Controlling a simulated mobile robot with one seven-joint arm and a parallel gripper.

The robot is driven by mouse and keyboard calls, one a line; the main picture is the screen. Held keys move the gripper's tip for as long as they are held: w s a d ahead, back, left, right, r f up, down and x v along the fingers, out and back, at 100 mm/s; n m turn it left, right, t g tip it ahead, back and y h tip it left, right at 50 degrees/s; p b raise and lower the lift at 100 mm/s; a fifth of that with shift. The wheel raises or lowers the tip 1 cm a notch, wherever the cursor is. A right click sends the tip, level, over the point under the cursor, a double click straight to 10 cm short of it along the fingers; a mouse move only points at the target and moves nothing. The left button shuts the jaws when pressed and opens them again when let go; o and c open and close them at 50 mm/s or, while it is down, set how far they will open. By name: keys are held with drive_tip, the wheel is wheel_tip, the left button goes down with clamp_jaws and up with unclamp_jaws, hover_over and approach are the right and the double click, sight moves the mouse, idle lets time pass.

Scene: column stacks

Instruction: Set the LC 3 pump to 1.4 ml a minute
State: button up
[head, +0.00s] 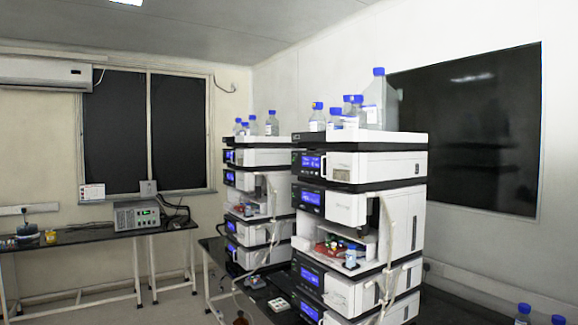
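Two column stacks of white modules with dark fronts and blue lit displays stand on a dark bench in the head view. The near stack (400,165) is right of centre, and the far stack (268,158) is behind it to the left. On the near stack, displays show on the upper modules (311,162) and lower modules (309,275). Its middle module is open, with small vials (351,256) inside. No LC number is readable, so I cannot tell which stack is LC 3 or which module is its pump. Display digits are too small to read. My gripper is not in view.
Blue-capped bottles (317,118) stand on both stacks. A small keypad device (279,304) lies on the bench before the near stack. A brown bottle (240,318) shows at the bottom edge. A side table (80,236) with a grey instrument (137,215) is at left.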

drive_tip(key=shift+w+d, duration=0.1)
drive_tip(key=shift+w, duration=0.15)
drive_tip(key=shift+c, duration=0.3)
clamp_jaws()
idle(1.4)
